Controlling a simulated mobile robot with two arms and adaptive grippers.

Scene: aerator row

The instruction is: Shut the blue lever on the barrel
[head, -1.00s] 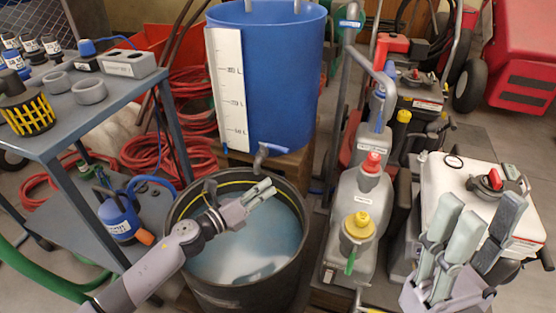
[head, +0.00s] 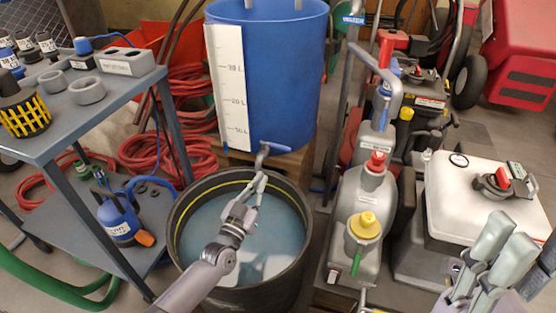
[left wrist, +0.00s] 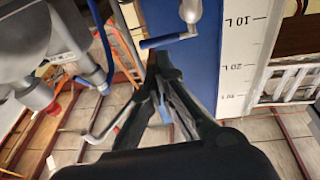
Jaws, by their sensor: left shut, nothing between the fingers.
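The blue barrel (head: 285,75) stands at the back centre with a grey tap (head: 262,156) low on its front. The blue lever (head: 276,147) lies sideways on the tap, pointing right in the head view. In the left wrist view the lever (left wrist: 165,41) points left from the tap (left wrist: 190,12). My left gripper (head: 259,182) is shut and empty, its tips just below the tap. In the left wrist view its dark fingers (left wrist: 161,65) end close under the lever; I cannot tell whether they touch. My right gripper (head: 505,250) is open and empty at lower right.
A black tub (head: 185,265) of cloudy liquid stands below the tap, under my left gripper. A grey table (head: 60,122) with small fittings is at left. Grey canisters (head: 345,255) and a white-topped machine (head: 455,200) stand at right. Red hoses (head: 150,150) lie behind.

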